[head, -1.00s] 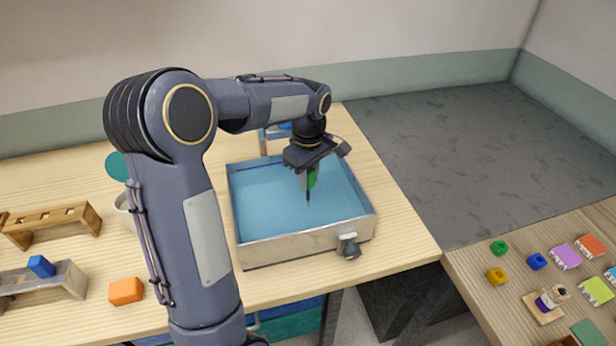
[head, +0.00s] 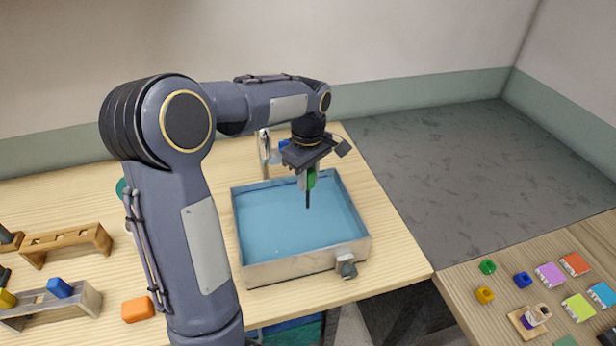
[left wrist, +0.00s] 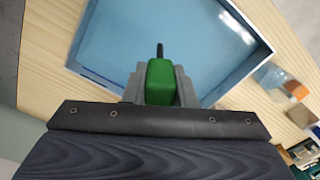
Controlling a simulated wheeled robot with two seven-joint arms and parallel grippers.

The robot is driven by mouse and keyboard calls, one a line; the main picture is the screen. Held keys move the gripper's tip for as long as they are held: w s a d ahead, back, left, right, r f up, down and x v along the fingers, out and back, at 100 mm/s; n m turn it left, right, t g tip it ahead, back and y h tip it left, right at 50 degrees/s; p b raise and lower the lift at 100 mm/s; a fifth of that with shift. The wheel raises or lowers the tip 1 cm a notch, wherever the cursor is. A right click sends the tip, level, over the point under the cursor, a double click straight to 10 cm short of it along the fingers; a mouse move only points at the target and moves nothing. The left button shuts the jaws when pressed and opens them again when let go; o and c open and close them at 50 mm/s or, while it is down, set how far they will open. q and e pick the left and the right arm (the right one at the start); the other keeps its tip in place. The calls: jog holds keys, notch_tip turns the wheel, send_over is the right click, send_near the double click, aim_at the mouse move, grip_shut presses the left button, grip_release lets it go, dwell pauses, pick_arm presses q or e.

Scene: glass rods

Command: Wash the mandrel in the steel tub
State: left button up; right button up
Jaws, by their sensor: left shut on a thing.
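The mandrel (head: 311,178) has a green handle and a thin dark rod that points down. My left gripper (head: 306,182) is shut on the green handle, which also shows between the grey fingers in the left wrist view (left wrist: 161,80). The steel tub (head: 298,268) is a square, shallow metal box filled with blue liquid. The mandrel hangs near the tub's back right part, with the rod tip over the blue surface in the head view. The rod shows down to its tip and appears above the liquid. My right gripper is not in view.
A knob or tap (head: 346,266) sticks out of the tub's front right. An orange block (head: 138,309), a wooden rack (head: 66,241) and a grey rack with a blue block (head: 59,288) lie left. A right-hand table holds several small coloured items, including a purple box (head: 550,274).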

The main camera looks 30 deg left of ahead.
pick_arm(q)
jog(key=shift+r, duration=0.1)
dwell(0.3)
notch_tip(320, 180, up, 5)
jog(key=p, duration=0.4)
